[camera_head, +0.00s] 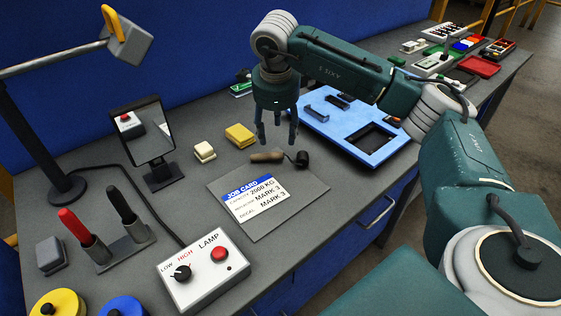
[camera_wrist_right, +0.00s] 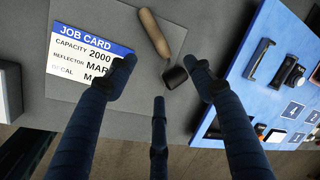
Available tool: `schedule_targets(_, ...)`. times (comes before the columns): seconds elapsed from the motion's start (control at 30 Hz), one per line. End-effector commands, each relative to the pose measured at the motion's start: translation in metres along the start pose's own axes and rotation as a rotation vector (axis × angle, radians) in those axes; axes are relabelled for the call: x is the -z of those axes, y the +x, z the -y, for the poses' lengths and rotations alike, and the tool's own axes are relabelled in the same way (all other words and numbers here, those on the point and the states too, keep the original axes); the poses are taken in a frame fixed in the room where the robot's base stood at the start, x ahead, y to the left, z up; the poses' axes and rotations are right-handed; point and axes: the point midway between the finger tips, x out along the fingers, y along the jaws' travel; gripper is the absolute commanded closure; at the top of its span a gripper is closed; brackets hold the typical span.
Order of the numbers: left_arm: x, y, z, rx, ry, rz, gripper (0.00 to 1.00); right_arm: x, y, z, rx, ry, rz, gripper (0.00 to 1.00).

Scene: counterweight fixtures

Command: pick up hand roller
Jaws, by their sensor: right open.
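The hand roller has a brown wooden handle (camera_head: 267,156) and a black roller head (camera_head: 302,159). It lies on the back edge of the grey mat (camera_head: 285,208), beyond the job card (camera_head: 255,198). My right gripper (camera_head: 277,140) points down above the hand roller, open and empty. In the right wrist view, the handle (camera_wrist_right: 155,33) and black head (camera_wrist_right: 176,77) show between and beyond the spread fingers (camera_wrist_right: 160,95), apart from them. My left gripper is not in view.
A blue tray (camera_head: 392,160) stands right of the mat. Yellow (camera_head: 240,135) and cream (camera_head: 204,151) blocks sit behind it. A mirror (camera_head: 142,130), a lamp control box (camera_head: 203,270) and a holder with red and black handles (camera_head: 120,246) stand at left.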

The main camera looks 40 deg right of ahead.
Motion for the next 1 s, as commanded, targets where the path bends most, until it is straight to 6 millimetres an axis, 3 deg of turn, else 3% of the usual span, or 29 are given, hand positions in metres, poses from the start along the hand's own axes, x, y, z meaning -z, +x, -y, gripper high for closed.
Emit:
schedule_targets(0.03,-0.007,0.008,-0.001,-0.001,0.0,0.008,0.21,0.0,0.008,-0.002,0.0,0.0,-0.001,0.47)
schedule_targets(0.13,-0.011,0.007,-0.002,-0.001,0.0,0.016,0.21,0.001,0.015,-0.002,-0.001,0.001,-0.002,0.47)
schedule_targets(0.4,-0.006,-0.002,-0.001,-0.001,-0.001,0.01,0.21,0.0,0.053,-0.002,-0.002,0.0,-0.001,0.47)
schedule_targets(0.63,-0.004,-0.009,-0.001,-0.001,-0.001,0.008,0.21,-0.002,0.07,-0.003,-0.002,0.0,-0.003,0.47)
schedule_targets(0.83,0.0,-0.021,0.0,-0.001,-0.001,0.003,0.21,-0.005,0.101,-0.004,-0.003,0.0,-0.003,0.47)
schedule_targets(1.0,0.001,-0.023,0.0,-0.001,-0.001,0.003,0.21,-0.005,0.115,-0.004,-0.002,0.001,0.0,0.47)
